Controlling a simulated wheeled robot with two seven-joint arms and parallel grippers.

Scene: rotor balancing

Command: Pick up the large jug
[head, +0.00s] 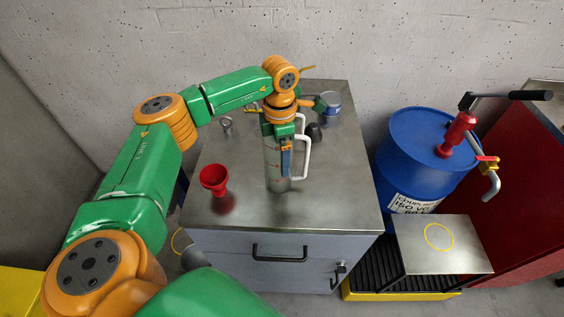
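The large jug (276,178) is a tall grey metal cylinder with a white handle (305,160) on its right side. It stands upright on the steel top of the cabinet (335,200), near the middle. My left gripper (287,160) points down at the jug from above and overlaps its upper part and the space beside the handle. One finger shows clearly; the other is hidden, so I cannot tell whether the fingers touch or close on the jug. The jug's mouth is hidden by my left wrist. My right gripper is not in view.
A red funnel (213,179) stands left of the jug. A small metal piece (226,124) and a blue-and-grey can (331,103) are farther back. A blue drum (408,150) with a red pump (459,132) stands right, behind a steel plate (465,255). The cabinet top's front right is clear.

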